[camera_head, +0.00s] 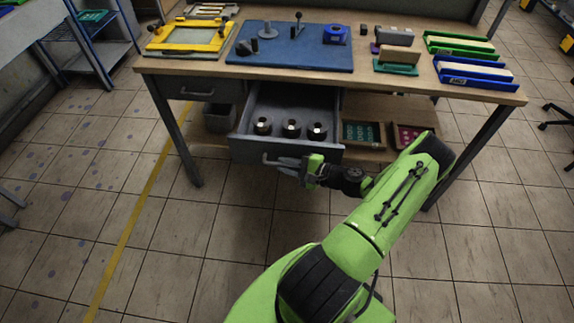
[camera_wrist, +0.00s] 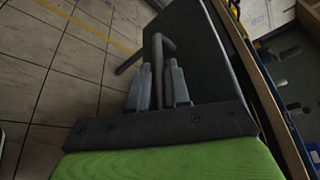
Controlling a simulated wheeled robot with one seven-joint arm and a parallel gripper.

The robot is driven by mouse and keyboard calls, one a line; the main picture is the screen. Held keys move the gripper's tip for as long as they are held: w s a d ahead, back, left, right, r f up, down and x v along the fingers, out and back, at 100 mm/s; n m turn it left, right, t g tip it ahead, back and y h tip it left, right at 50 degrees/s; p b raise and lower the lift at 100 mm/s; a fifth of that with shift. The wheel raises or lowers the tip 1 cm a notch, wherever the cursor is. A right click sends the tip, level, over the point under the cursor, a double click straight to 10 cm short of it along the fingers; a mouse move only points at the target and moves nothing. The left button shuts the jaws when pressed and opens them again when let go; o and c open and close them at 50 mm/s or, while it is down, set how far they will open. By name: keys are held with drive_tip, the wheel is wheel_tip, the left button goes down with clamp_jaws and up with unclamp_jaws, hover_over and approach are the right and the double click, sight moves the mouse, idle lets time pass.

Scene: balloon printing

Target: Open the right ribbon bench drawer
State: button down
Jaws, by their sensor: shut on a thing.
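The right drawer (camera_head: 285,149) of the bench is pulled out toward me and stands open in the head view. Three dark round pieces (camera_head: 290,128) with light centres sit in a row inside it. My gripper (camera_head: 288,164) is at the drawer's front, shut on its bar handle. In the wrist view the handle (camera_wrist: 163,42) runs between the two grey fingers (camera_wrist: 159,88), with the dark drawer front (camera_wrist: 205,60) just beyond. The left drawer (camera_head: 190,88) under the bench top is shut.
The bench top (camera_head: 215,70) holds a yellow frame (camera_head: 190,37), a blue mat (camera_head: 290,48), and green and blue trays (camera_head: 475,74). A lower shelf with two small bins (camera_head: 361,134) lies right of the open drawer. The tiled floor in front is clear.

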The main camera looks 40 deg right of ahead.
drive_tip(key=c, duration=1.4)
unclamp_jaws()
drive_tip(key=shift+c, duration=0.2)
drive_tip(key=shift+s+d, duration=0.1)
drive_tip(key=p+v, duration=0.1)
drive_tip(key=v, duration=1.4)
drive_tip(key=shift+s+r, duration=0.15)
drive_tip(key=shift+s, duration=0.15)
